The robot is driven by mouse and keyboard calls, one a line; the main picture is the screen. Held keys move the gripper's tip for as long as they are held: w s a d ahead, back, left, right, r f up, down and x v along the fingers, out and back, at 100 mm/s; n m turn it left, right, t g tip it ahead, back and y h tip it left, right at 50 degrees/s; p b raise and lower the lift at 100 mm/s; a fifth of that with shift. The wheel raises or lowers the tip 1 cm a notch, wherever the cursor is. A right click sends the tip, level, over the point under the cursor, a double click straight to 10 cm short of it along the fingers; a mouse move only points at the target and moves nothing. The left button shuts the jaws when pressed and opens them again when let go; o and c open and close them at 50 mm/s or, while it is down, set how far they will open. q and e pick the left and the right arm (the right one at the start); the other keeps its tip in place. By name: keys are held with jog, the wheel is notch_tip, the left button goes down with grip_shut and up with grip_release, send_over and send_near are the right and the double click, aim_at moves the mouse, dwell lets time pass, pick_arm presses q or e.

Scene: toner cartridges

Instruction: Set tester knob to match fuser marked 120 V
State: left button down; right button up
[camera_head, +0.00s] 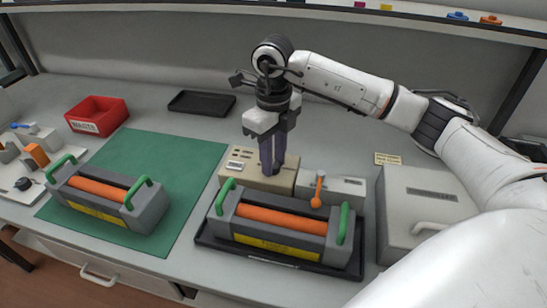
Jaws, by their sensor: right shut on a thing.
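My right gripper (273,170) points down over the beige tester (255,182) behind the black tray. Its dark fingers are shut on the tester knob, which they hide, so its setting cannot be read. One fuser (105,195), grey with an orange roller, green end handles and a yellow label, lies on the green mat. A second, similar fuser (280,227) lies in the black tray, in front of the tester. The print on both yellow labels is too small to read. My left gripper is not in view.
A grey box with an orange lever (317,190) stands right of the tester. A large grey case (425,205) is farther right. A red bin (97,115) and an empty dark tray (202,103) stand at the back. The green mat (170,155) has free room.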

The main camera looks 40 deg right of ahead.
jog(key=o, duration=1.1)
jog(key=shift+c, duration=0.2)
notch_tip(320, 180, up, 10)
jog(key=shift+r, duration=0.2)
